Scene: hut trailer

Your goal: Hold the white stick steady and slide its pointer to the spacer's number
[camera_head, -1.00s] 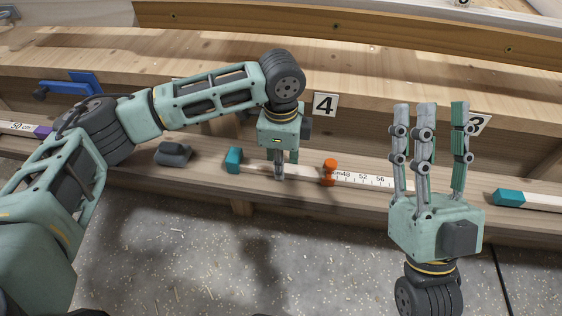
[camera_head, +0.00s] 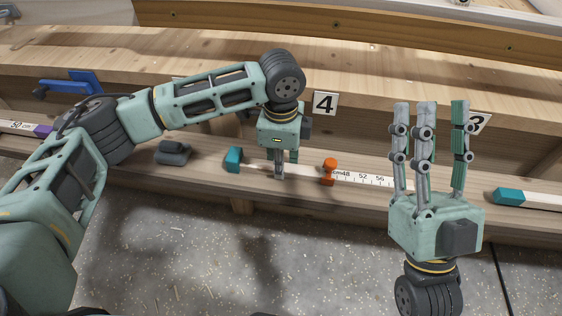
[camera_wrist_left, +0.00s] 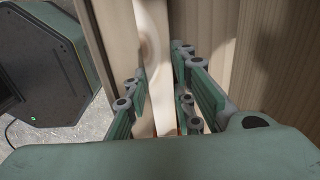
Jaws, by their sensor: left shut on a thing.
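The white stick (camera_head: 371,179) lies along the narrow wooden ledge, with a teal end block (camera_head: 233,160) at its left end. Printed numbers including 48, 52 and 56 show on it. The orange pointer (camera_head: 329,171) sits on the stick just left of the 48. My left gripper (camera_head: 279,172) is shut on the stick between the teal block and the pointer. In the left wrist view its fingers stand on both sides of the pale stick (camera_wrist_left: 158,85). My right gripper (camera_head: 430,105) points up, empty, fingers apart, in front of the ledge. No spacer is clearly identifiable.
Number cards 4 (camera_head: 325,104) and 3 (camera_head: 481,123) stand behind the ledge. A grey object (camera_head: 173,153) lies left of the stick, and a blue clamp-like piece (camera_head: 70,84) is further left. Another teal-ended stick (camera_head: 510,196) lies at the right. The concrete floor in front is clear.

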